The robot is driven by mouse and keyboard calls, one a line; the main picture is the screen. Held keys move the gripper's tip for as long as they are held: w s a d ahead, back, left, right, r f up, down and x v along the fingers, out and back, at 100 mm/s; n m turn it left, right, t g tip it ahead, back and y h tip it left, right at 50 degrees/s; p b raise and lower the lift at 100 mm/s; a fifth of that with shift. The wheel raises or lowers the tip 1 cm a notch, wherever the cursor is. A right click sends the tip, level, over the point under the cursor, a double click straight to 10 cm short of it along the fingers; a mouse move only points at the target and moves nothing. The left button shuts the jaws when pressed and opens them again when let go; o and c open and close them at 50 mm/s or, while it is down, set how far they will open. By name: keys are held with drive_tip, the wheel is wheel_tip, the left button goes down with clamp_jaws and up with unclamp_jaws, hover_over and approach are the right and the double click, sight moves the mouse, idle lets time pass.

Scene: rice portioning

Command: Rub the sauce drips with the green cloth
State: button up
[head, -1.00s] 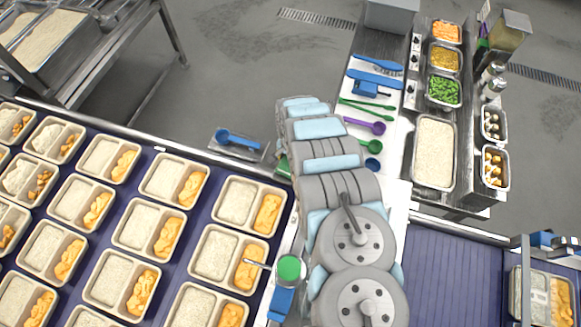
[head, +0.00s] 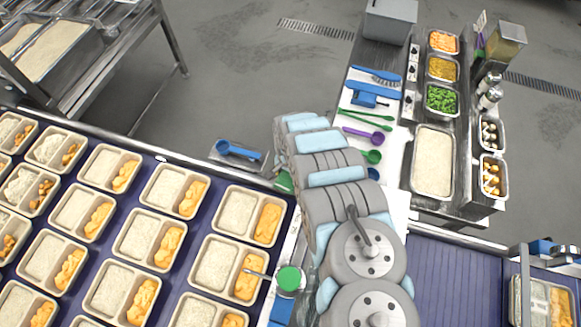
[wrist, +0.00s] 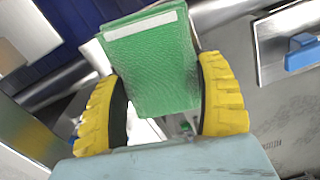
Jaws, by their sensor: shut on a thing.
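The green cloth (wrist: 155,65) is a folded, textured green pad with a pale strip along one edge. In the wrist view it sits between the two yellow fingers of my gripper (wrist: 163,97), which is shut on it. In the head view only a small green piece of the cloth (head: 284,181) shows at the left side of my arm, close to the belt's back rail. My fingers are hidden behind the arm there. I cannot make out any sauce drips in either view.
Filled two-part trays (head: 213,262) cover the belt at left. A blue scoop (head: 238,152) lies on a small metal plate beside the rail. A round green-topped item (head: 289,279) stands near my arm. Utensils and food pans (head: 433,162) fill the bench at right.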

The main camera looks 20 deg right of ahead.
sight(285, 185)
drive_tip(key=shift+s+a+p, duration=1)
drive_tip(key=shift+s+a, duration=0.25)
drive_tip(key=shift+s, duration=0.25)
drive_tip(key=shift+a+f, duration=0.1)
drive_tip(key=shift+w+b, duration=0.3)
drive_tip(key=shift+w+d+b, duration=2.45)
drive_tip(key=shift+w+b, duration=0.15)
drive_tip(key=shift+w, duration=0.1)
drive_tip(key=shift+s+a+r+p, duration=0.15)
drive_tip(key=shift+s+r+p, duration=0.1)
drive_tip(key=shift+p, duration=0.35)
drive_tip(key=s+a+p, duration=0.5)
drive_tip(key=shift+s, duration=0.2)
drive_tip(key=r+p, duration=0.1)
drive_tip(key=r, duration=0.2)
drive_tip(key=shift+w+d+r+p, duration=0.1)
drive_tip(key=shift+d+p, duration=0.1)
drive_tip(key=shift+p, duration=0.2)
drive_tip(key=shift+r+p, duration=1.25)
drive_tip(key=shift+r, duration=1)
